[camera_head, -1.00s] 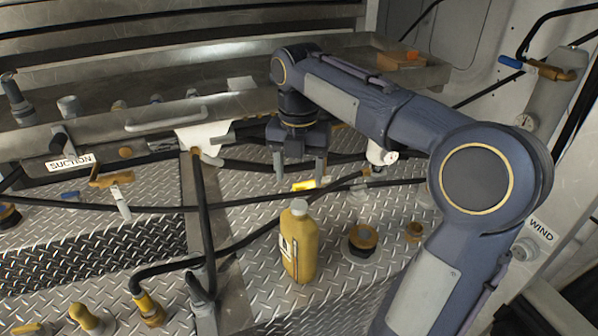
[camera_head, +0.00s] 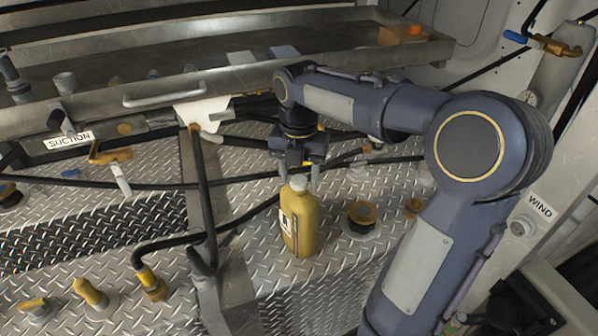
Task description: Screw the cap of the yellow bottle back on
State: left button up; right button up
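The yellow bottle (camera_head: 301,228) stands upright on the diamond-plate surface near the middle of the head view. A pale grey cap (camera_head: 298,182) sits on its top; I cannot tell how tight it is. My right gripper (camera_head: 299,176) points down directly at the bottle's top, its two fingers spread apart on either side of the cap. I cannot tell whether the fingers touch the cap. My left gripper is not in view.
Black hoses (camera_head: 150,186) run across the plate behind and left of the bottle. A metal tray (camera_head: 180,72) with a handle lies behind. Yellow fittings (camera_head: 90,293) stand at the lower left.

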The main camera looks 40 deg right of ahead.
aim_at(299, 180)
jog(key=c, duration=0.7)
jog(key=shift+r+m, duration=0.15)
jog(key=shift+m, duration=0.55)
jog(key=shift+c, duration=0.2)
jog(key=m, duration=0.2)
jog(key=shift+m+p, duration=0.3)
jog(key=shift+p, duration=0.1)
jog(key=o, duration=1.3)
jog(key=shift+o, duration=0.2)
notch_tip(299, 180, up, 6)
jog(key=p, duration=0.5)
jog(key=shift+p, duration=0.4)
